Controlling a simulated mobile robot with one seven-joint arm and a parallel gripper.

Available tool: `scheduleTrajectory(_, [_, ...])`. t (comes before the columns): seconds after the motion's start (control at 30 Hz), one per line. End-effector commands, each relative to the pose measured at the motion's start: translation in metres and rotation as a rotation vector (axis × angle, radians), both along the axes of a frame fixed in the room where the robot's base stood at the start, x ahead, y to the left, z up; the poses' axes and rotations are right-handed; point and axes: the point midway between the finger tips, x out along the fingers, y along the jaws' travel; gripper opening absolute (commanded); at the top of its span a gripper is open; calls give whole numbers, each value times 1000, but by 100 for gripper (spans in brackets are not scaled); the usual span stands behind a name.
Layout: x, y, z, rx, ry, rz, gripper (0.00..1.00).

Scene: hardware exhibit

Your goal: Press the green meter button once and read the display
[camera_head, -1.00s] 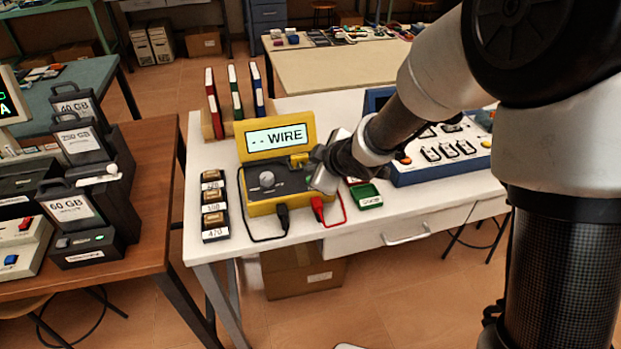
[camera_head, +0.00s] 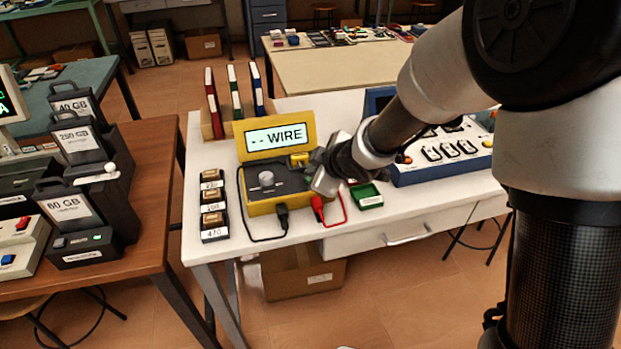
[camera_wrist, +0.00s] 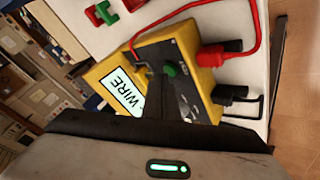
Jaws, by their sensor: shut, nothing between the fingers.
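The yellow meter (camera_head: 250,208) stands on the white table with its lid raised. Its display (camera_head: 275,139) reads "-- WIRE". It also shows, turned sideways, in the wrist view (camera_wrist: 124,92). A round grey knob (camera_head: 266,178) sits on the dark panel. The green button (camera_wrist: 170,70) shows on the panel in the wrist view; in the head view my gripper mostly covers that area. My gripper (camera_head: 316,160) is shut and empty, over the right side of the meter panel. I cannot tell whether its tips touch the button.
A red plug (camera_head: 318,205) and a black plug (camera_head: 283,217) with leads are at the meter's front. Labelled blocks (camera_head: 214,208) stand at its left, a green tray (camera_head: 367,195) at its right. A blue-and-white panel box (camera_head: 440,168) stands further right.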

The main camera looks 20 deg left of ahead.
Motion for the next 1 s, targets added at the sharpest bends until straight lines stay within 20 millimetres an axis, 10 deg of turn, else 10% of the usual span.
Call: scheduleTrajectory(1.0, [0, 0, -8, -1, 1, 0, 0])
